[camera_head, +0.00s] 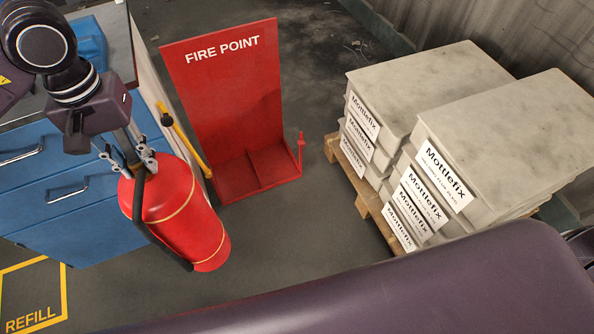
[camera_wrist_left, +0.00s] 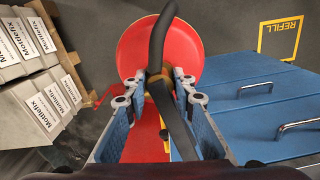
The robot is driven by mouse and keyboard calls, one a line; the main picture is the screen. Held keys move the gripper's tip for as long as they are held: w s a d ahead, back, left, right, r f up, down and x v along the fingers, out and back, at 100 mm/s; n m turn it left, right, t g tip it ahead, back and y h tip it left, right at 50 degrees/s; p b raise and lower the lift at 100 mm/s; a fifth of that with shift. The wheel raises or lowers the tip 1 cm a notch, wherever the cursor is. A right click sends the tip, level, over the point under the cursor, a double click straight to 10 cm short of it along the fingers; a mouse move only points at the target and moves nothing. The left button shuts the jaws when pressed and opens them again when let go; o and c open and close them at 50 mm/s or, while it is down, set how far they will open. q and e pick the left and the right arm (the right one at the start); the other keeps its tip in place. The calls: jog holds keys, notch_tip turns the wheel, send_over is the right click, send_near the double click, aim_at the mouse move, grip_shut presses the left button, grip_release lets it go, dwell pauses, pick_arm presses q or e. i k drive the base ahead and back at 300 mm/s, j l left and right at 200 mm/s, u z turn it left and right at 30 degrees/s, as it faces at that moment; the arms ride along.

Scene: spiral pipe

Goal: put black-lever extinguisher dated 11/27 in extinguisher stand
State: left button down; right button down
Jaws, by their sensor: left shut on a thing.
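A red fire extinguisher (camera_head: 184,214) with pale bands and a black hose hangs tilted from my left gripper (camera_head: 135,160) in the head view. My left gripper is shut on its neck below the valve; in the left wrist view the fingers (camera_wrist_left: 158,92) close around it, with the red body (camera_wrist_left: 190,60) beyond. The red extinguisher stand (camera_head: 228,90), marked FIRE POINT, is upright on the floor to the right of the extinguisher. Its base tray has a divider and looks empty. My right gripper is not seen.
A blue drawer cabinet (camera_head: 50,205) stands at the left, with a yellow handle-like bar (camera_head: 183,135) beside it. A yellow REFILL square (camera_head: 35,318) is on the floor. Floor before the stand is clear.

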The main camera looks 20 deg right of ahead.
aim_at(243, 180)
jog(key=k+l, duration=0.15)
jog(key=l, duration=0.25)
jog(key=k+l+z, duration=0.1)
jog(key=l, duration=0.25)
jog(key=k+l, duration=0.15)
jog(key=l, duration=0.25)
jog(key=z, duration=0.05)
